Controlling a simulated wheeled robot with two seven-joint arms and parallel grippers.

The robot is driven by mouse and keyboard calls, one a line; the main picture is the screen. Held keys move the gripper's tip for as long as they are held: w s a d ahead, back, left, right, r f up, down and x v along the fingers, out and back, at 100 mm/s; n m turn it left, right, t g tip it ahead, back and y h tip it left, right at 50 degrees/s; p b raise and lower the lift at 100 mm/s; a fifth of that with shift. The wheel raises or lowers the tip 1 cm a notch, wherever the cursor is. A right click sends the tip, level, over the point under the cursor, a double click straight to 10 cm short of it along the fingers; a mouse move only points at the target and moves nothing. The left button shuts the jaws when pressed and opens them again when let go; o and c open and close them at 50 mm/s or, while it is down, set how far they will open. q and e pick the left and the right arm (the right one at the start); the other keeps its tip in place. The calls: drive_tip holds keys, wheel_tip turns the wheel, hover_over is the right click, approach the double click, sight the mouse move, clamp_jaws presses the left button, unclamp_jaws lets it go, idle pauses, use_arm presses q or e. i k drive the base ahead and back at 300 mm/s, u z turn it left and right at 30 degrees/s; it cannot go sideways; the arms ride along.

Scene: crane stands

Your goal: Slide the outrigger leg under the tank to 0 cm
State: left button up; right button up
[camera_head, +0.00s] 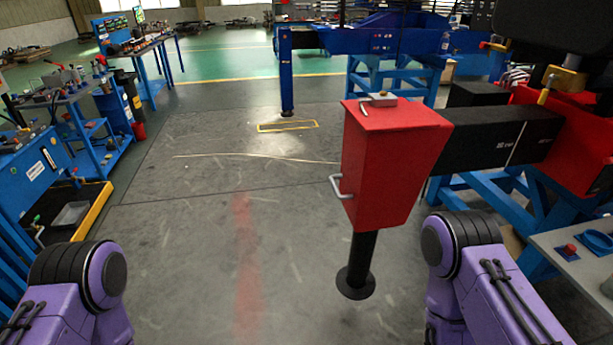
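A red tapered tank (395,150) with a grey cap on top and a light handle on its left side stands right of centre. A black vertical leg (364,260) with a round foot (355,283) comes down below it. A black horizontal beam (490,145) runs from the tank to a red housing (570,150) at the right. The beam has a white line and small markings, one seeming to read 20; part of the beam is exposed between tank and housing. My two purple arms show at the bottom left and bottom right; neither gripper is in view.
Blue crane stands (390,75) rise behind the tank. A blue workbench with tools (65,110) and a yellow-edged tray (75,225) line the left. A grey panel with a red button (580,255) is at the lower right. The floor left of the tank is clear.

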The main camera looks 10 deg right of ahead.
sight(392, 144)
drive_tip(key=z, duration=0.35)
drive_tip(key=i, duration=0.95)
drive_tip(key=z, duration=0.65)
